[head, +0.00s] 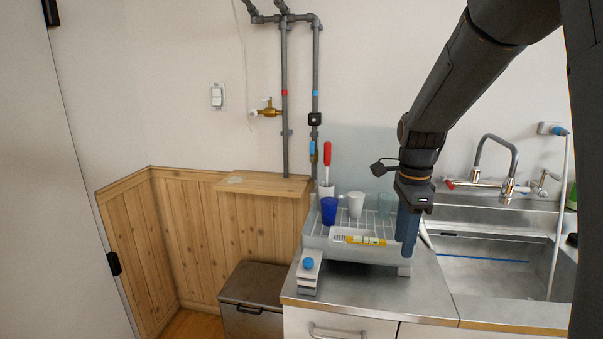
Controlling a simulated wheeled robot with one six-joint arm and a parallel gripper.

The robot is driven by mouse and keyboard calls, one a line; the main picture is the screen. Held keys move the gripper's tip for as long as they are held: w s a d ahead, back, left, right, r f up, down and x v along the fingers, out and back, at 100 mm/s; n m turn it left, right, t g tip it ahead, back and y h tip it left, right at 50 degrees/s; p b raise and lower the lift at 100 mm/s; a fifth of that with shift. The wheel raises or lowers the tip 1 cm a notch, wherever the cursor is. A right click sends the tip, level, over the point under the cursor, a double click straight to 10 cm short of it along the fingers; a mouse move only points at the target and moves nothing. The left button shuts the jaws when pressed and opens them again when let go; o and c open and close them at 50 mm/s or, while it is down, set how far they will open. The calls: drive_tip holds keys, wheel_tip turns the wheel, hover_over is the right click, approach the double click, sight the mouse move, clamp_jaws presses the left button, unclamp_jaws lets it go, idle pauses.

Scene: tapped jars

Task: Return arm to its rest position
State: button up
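My arm reaches in from the upper right, and its wrist hangs over the right end of a dish rack (318,243) on the steel counter. My gripper (405,238) points down at the rack's right front corner. A dark blue upright shape shows there below the wrist; I cannot tell whether it is the fingers or something between them. Whether the gripper is open or shut does not show. In the rack stand a blue cup (329,211), a white cup (356,205) and a greenish clear cup (385,205). A yellow item (366,240) lies at the rack's front.
A red-handled brush (327,165) stands behind the blue cup. A small box with a blue knob (308,265) is on the counter's left front. The sink (480,265) and faucet (495,165) are at right. Wall pipes (284,100) rise behind; a dark bin (252,295) stands below left.

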drive_tip(key=s+a+f+n, duration=0.2)
drive_tip(key=s+f+n, duration=0.1)
drive_tip(key=s+n, duration=0.6)
drive_tip(key=s+a+f+n+t, duration=0.1)
drive_tip(key=s+f+n, duration=0.3)
drive_tip(key=s+n, duration=0.5)
drive_tip(key=shift+s+a+f+n, duration=0.3)
drive_tip(key=shift+s+a, duration=0.1)
drive_tip(key=shift+a, duration=0.35)
